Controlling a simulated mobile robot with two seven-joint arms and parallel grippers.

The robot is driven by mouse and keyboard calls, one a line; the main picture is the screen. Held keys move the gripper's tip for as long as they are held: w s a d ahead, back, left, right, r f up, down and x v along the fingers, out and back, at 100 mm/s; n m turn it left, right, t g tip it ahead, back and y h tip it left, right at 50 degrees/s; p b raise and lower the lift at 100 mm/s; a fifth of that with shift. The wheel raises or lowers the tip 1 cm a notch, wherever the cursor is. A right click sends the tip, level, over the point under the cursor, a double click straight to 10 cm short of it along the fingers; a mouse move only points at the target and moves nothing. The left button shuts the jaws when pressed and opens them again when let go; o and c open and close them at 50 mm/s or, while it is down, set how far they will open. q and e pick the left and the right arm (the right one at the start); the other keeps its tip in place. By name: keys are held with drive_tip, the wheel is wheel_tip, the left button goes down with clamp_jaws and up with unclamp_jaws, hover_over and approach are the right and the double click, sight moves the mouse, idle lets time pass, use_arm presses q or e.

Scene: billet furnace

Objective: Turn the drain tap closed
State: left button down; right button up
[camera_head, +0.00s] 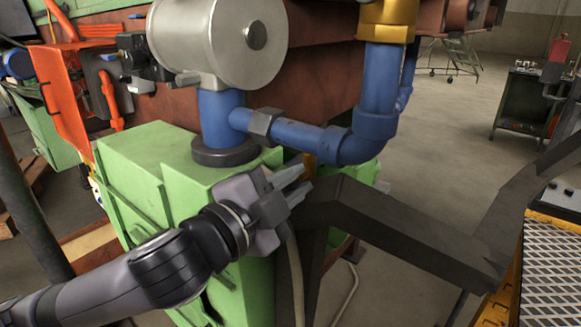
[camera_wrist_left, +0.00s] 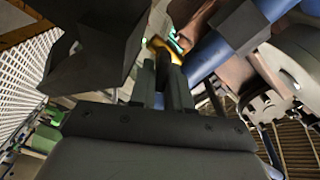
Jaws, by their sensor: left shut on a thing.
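My left gripper (camera_head: 302,184) reaches in from the left, below the blue pipe elbow (camera_head: 350,148) and in front of the green housing (camera_head: 180,180). A small yellow part (camera_head: 311,164), which looks like part of the drain tap, shows just behind its fingertips. In the left wrist view the gripper (camera_wrist_left: 165,68) has its fingers close together on a narrow dark piece, with a yellow part (camera_wrist_left: 158,43) just beyond the tips. The gripper is shut on what seems to be the tap's handle. The fingers hide most of the tap, so its angle cannot be told. My right gripper is out of view.
A dark angular frame (camera_head: 400,225) runs close to the right of the gripper. A silver cylinder (camera_head: 205,45) and the blue pipe (camera_head: 290,135) stand above it. A yellow-edged grating (camera_head: 548,275) is at the lower right. Open floor (camera_head: 455,120) lies behind.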

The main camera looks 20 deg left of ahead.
use_arm(q)
drive_tip(key=m+p, duration=0.2)
drive_tip(key=m, duration=0.2)
drive_tip(key=shift+d+f, duration=0.1)
drive_tip(key=shift+f+m+p, duration=0.15)
drive_tip(key=shift+m+p, duration=0.5)
drive_tip(key=shift+m, duration=0.25)
drive_tip(key=c, duration=1.2)
unclamp_jaws()
drive_tip(key=shift+o, duration=0.2)
drive_tip(key=shift+f, duration=0.1)
